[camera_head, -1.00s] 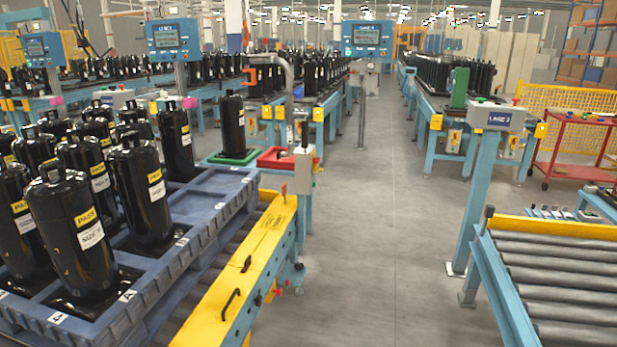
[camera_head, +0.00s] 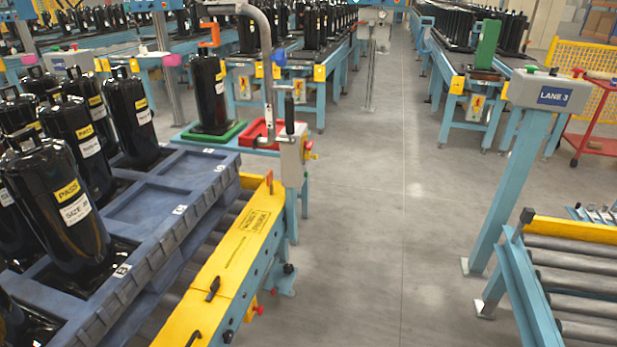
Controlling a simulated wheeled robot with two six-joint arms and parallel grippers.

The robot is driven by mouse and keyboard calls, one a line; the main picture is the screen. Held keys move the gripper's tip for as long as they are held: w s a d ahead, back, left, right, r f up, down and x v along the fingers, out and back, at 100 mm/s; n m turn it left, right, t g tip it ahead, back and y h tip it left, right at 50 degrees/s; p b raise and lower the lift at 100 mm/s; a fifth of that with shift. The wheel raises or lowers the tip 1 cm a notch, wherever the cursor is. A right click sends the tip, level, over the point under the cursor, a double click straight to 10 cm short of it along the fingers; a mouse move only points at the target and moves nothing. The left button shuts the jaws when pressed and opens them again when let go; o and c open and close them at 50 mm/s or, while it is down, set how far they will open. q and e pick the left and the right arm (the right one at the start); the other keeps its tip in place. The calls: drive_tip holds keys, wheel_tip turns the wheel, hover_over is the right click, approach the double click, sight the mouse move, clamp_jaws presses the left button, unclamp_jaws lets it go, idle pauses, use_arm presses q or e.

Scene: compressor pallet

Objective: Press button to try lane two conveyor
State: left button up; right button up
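No control labelled for lane two is readable in the head view. A grey control box marked "LANE 3" (camera_head: 552,93) stands on a blue post at the right, with small coloured buttons on top. Another grey box (camera_head: 372,16) is on a thin post at the top centre; its label is too small to read. A third box (camera_head: 75,63) at the far left has no readable label. A conveyor lane (camera_head: 300,62) carries black compressors behind the green and red trays. Neither of my grippers shows in this view.
A blue pallet (camera_head: 185,205) of black compressors stands at the left, beside a yellow rail (camera_head: 215,270). A curved grey pipe (camera_head: 266,60) rises near a red tray (camera_head: 262,132). A roller conveyor (camera_head: 575,265) is at the lower right. Grey floor (camera_head: 385,220) is clear between.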

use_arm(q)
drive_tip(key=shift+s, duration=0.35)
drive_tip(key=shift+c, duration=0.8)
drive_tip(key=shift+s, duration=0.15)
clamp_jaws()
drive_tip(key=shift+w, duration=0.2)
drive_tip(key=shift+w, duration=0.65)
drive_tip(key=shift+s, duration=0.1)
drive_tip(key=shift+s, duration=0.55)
